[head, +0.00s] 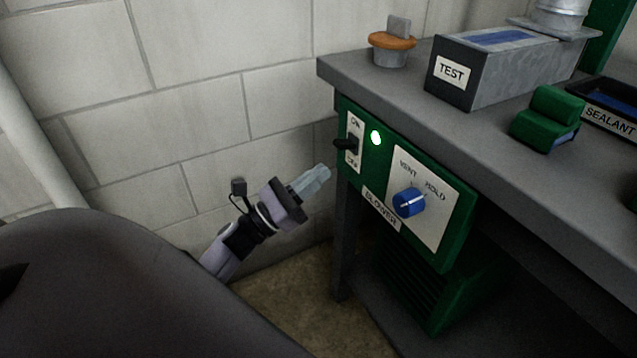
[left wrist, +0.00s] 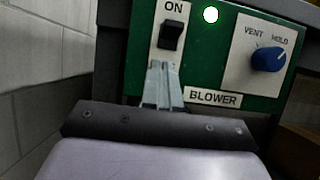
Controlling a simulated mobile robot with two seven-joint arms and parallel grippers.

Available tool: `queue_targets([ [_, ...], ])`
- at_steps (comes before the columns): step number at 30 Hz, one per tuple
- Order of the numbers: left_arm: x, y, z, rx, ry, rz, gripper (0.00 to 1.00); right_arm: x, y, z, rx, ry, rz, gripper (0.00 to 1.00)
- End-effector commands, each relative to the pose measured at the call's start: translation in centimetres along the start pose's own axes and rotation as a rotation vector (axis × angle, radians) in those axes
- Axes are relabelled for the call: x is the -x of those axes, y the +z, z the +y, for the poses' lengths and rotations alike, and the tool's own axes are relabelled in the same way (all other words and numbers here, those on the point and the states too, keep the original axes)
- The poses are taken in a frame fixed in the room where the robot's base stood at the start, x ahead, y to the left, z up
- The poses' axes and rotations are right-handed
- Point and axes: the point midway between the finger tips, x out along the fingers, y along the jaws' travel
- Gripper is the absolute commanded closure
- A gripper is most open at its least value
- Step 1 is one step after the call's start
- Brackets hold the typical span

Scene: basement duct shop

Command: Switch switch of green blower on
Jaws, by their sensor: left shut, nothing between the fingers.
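The green blower (head: 455,235) hangs under the front of the bench, with a BLOWER label on its panel. Its black switch (head: 346,144) sits on a white plate at the panel's left end, with ON printed above it. In the left wrist view the switch (left wrist: 171,36) and the bright lamp (left wrist: 211,14) also show. My left gripper (head: 322,173) is shut and empty, just below and left of the switch plate; its fingertips (left wrist: 162,66) appear just below the switch. They look apart from it. My right gripper is out of view.
A blue VENT/HOLD knob (head: 409,202) is right of the lamp. On the bench (head: 480,150) stand a grey TEST box (head: 500,70), an orange-rimmed piece (head: 391,42), a green block (head: 548,118) and a SEALANT tray (head: 608,120). A block wall (head: 200,110) is behind my left gripper.

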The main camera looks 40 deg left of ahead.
Motion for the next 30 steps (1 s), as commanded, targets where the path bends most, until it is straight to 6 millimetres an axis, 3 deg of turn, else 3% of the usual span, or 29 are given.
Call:
queue_targets([
  [1,1.8,-0.2,0.0,0.003,0.005,0.008,1.0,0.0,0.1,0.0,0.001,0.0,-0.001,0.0],
  [6,5.7,-0.4,-0.1,0.003,0.004,0.006,1.0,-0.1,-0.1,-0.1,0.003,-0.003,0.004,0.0],
  [12,8.7,-0.5,-0.1,0.003,0.003,0.005,1.0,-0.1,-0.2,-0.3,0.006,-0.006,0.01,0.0],
  [18,9.7,-0.5,-0.1,0.001,0.001,0.002,1.0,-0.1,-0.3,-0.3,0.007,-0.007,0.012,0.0],
  [30,9.7,-0.5,-0.1,0.001,0.001,0.002,1.0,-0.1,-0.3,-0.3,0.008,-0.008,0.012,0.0],
])
